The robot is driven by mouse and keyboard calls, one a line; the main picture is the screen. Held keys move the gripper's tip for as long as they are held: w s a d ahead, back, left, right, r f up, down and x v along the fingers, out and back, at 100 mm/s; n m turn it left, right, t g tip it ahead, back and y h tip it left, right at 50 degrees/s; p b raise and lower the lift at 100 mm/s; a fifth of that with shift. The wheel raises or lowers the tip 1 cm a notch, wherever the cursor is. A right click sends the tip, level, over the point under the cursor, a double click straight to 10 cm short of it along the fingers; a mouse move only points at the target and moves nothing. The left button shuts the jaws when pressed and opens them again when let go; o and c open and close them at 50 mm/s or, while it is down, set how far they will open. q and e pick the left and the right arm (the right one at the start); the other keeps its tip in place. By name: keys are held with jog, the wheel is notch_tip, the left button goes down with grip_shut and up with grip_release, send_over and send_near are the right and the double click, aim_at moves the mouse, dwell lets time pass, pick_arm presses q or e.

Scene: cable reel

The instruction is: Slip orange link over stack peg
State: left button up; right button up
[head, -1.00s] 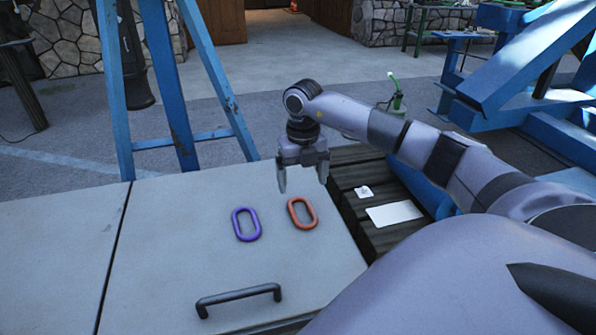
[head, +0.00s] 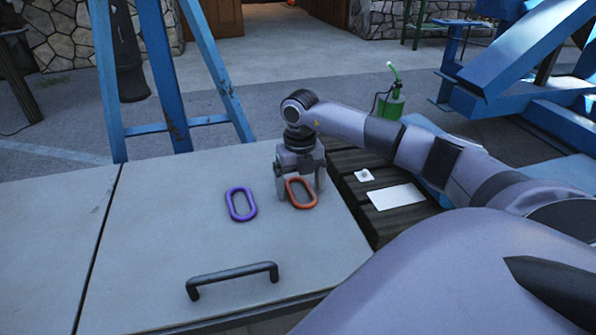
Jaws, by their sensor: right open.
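The orange link (head: 304,207), an oval ring, lies on the pale grey top at its right side. My right gripper (head: 299,193) is open, pointing down, with its fingers on either side of the orange link's far part. I cannot tell whether they touch it. A purple link (head: 231,207) lies flat to the left, apart from the gripper. A small white square piece (head: 364,175) with a slight bump sits on the dark slatted surface to the right. I cannot tell whether it is the stack peg. My left gripper is not in view.
A black handle (head: 234,273) stands up from the grey top (head: 150,240) near the front. A flat white plate (head: 397,197) lies on the dark slats (head: 350,204). A green bottle (head: 390,104) stands beyond. Blue ladder-like legs (head: 160,80) rise behind the top.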

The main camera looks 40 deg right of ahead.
jog(key=c, duration=1.4)
notch_tip(320, 180, up, 4)
jog(key=p, duration=0.4)
jog(key=shift+r, duration=0.25)
notch_tip(320, 180, up, 2)
jog(key=shift+r+p, duration=0.25)
jog(key=shift+p, duration=0.85)
